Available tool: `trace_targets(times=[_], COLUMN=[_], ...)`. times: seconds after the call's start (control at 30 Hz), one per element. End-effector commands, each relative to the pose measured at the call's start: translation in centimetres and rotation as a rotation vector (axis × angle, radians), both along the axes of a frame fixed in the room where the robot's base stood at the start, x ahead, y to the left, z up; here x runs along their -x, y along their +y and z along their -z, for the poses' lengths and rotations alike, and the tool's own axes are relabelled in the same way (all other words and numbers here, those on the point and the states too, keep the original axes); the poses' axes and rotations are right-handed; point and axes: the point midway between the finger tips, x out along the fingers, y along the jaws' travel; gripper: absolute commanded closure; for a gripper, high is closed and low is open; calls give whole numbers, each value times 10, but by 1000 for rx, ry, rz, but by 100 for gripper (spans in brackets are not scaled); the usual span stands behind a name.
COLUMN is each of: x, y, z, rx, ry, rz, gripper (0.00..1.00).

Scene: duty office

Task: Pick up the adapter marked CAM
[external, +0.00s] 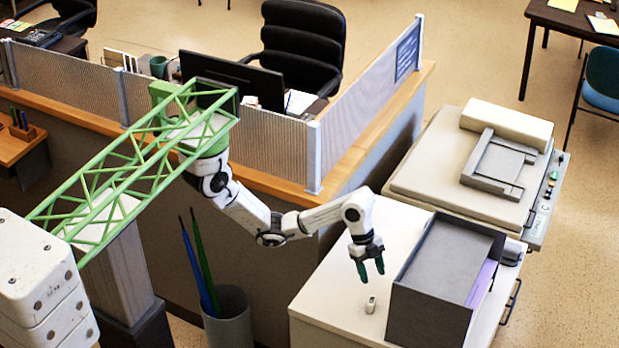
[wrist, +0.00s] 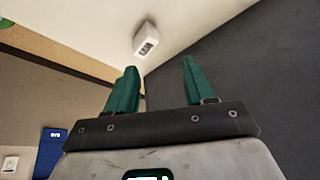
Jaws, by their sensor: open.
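A small white adapter (external: 370,304) stands on the white cabinet top (external: 338,300), left of a dark grey tray box (external: 430,310). In the wrist view the adapter (wrist: 146,38) shows a dark marking on its face, too small to read. My gripper (external: 370,268) is above the adapter, with its green fingers apart and pointing down. In the wrist view my gripper (wrist: 160,66) is open and empty, and the adapter lies beyond the fingertips, a little left of the middle of the gap. Nothing touches the adapter.
The tray box's dark wall (wrist: 250,75) fills the right of the wrist view. A copier (external: 475,175) stands behind. The desk partition (external: 365,110) runs behind my arm. A grey bin (external: 228,320) with long blue and green items stands left of the cabinet.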

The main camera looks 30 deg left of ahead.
Motion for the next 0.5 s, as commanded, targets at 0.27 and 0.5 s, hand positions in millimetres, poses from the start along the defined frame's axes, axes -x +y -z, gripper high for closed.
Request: trace_targets(times=[0.27,0.5], x=[37,43], y=[-22,-23], z=[-7,-9], rx=[-156,-269], ry=[-197,-277], rz=[562,803], gripper=[47,47])
